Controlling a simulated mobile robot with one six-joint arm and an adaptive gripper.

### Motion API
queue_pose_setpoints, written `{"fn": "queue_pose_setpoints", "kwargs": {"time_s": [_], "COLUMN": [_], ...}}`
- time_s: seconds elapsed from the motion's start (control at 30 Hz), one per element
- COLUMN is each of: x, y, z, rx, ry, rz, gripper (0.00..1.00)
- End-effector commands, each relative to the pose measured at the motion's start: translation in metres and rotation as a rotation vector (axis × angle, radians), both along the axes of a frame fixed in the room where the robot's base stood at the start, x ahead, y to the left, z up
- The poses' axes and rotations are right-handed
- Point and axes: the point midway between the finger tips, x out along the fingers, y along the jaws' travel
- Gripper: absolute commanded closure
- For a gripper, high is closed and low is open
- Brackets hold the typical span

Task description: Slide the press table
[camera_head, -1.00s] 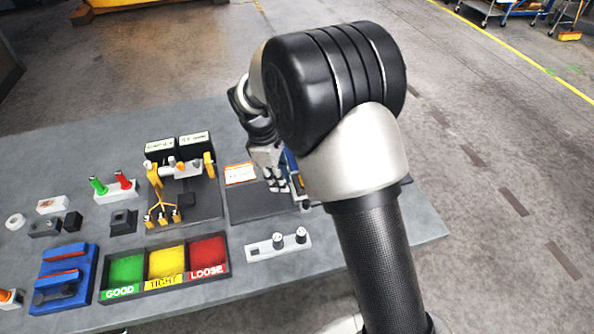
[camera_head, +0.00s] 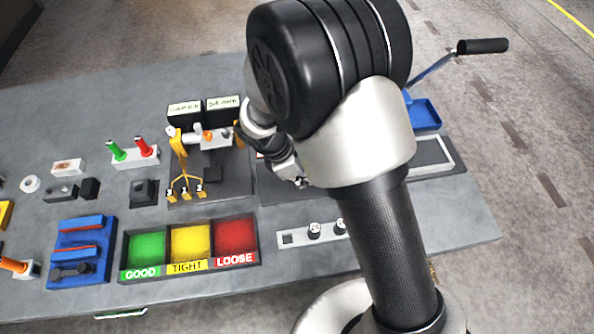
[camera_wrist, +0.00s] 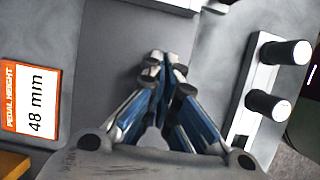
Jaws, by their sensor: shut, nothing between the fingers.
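A blue press (camera_head: 424,115) with a black-handled lever (camera_head: 482,46) stands at the right of the bench, partly hidden behind my arm. Beside it lies a flat grey plate with a pale frame (camera_head: 447,158), also partly covered; I cannot tell for sure whether this is the press table. My gripper (camera_head: 300,182) is low over a dark base plate (camera_head: 272,188), left of the press, and mostly hidden by my arm. In the wrist view my gripper (camera_wrist: 163,68) is shut and empty above the dark plate (camera_wrist: 108,40).
A pale block with black knobs (camera_head: 296,236) lies in front of the plate; it shows at right in the wrist view (camera_wrist: 252,90). An orange-edged "48 mm" card (camera_wrist: 32,97) is at left there. A GOOD/TIGHT/LOOSE tray (camera_head: 190,270) and a yellow-armed fixture (camera_head: 208,190) stand left.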

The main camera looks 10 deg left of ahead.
Motion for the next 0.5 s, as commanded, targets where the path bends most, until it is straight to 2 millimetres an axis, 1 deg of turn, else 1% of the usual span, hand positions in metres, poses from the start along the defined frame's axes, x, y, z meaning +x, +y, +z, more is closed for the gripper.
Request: {"fn": "queue_pose_setpoints", "kwargs": {"time_s": [0.03, 0.1, 0.2, 0.33, 0.5], "x": [0.002, 0.005, 0.009, 0.011, 0.011], "y": [-0.007, -0.019, -0.030, -0.038, -0.040], "z": [-0.006, -0.004, -0.003, -0.003, -0.002], "rx": [0.000, 0.000, 0.000, 0.000, 0.001], "ry": [-0.001, -0.001, 0.000, 0.000, -0.001], "rz": [-0.002, -0.005, -0.003, -0.001, 0.000], "gripper": [1.00, 1.00, 1.00, 1.00, 1.00]}}
